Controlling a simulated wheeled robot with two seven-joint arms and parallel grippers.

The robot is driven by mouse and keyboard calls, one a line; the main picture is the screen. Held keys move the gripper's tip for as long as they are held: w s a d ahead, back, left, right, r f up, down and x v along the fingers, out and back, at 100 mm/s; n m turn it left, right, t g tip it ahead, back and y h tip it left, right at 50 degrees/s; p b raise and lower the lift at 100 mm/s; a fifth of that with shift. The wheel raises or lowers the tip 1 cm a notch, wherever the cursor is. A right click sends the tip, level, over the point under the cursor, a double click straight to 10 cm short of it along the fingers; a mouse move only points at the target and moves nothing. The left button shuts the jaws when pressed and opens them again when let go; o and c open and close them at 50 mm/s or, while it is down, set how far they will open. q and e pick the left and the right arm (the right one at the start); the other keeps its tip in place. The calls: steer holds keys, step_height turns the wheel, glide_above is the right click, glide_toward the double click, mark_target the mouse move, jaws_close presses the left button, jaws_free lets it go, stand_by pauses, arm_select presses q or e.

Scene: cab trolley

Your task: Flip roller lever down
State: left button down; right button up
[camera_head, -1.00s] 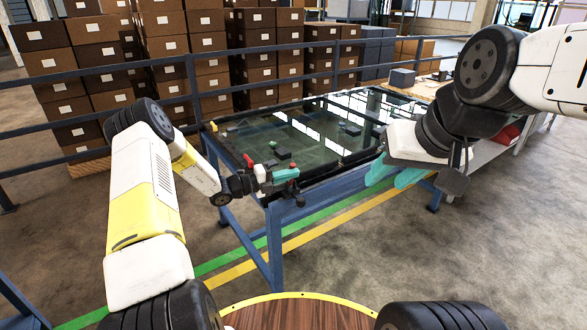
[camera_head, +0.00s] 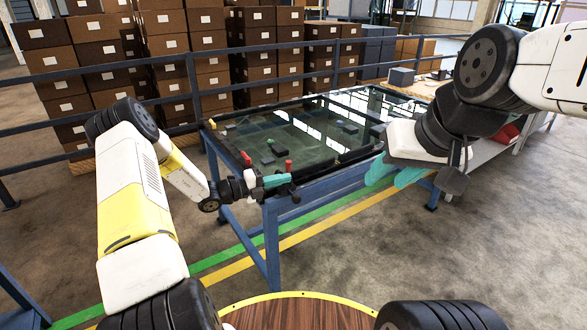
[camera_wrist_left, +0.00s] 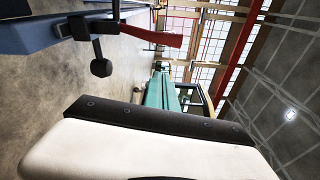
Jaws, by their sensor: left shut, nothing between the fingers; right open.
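At the near edge of the glass-topped table, a red handle (camera_head: 288,165) stands up just behind my left gripper (camera_head: 275,181). In the left wrist view, a red handle (camera_wrist_left: 157,38) and a black arm with a round black end (camera_wrist_left: 101,67) sit on the blue rail. I cannot tell which of these parts is the roller lever's moving end. My right gripper (camera_head: 394,174) is open and empty at the table's right side.
The blue-framed table (camera_head: 272,245) has a dark glass top with small blocks on it. A second red piece (camera_head: 246,158) is on its left edge. A blue railing (camera_head: 190,95) and stacked boxes stand behind.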

arm_select(q)
steer(key=v, duration=0.5)
steer(key=shift+s+a+r, duration=0.1)
steer(key=shift+s+a, duration=0.1)
steer(key=shift+s, duration=0.15)
steer(key=s+d+r+m+g+y, duration=0.35)
steer(key=s+r+m, duration=0.35)
steer(key=m, duration=0.3)
steer(key=s+d+r+m+g+y, duration=0.2)
steer(key=s+d+r+m+g, duration=0.15)
steer(key=s+r+m, duration=0.55)
steer(key=s+a+r+m+t+y, duration=0.2)
steer(key=s+a+r+m+y, duration=0.2)
steer(key=s+m, duration=0.4)
steer(key=s+a+r+m+t+y, duration=0.2)
steer(key=s+a+r+m+y, duration=0.2)
steer(key=s+m, duration=0.4)
steer(key=r+m, duration=0.1)
steer(key=m, duration=0.4)
steer(key=shift+s+a+r+t, duration=0.35)
steer(key=shift+t, duration=0.05)
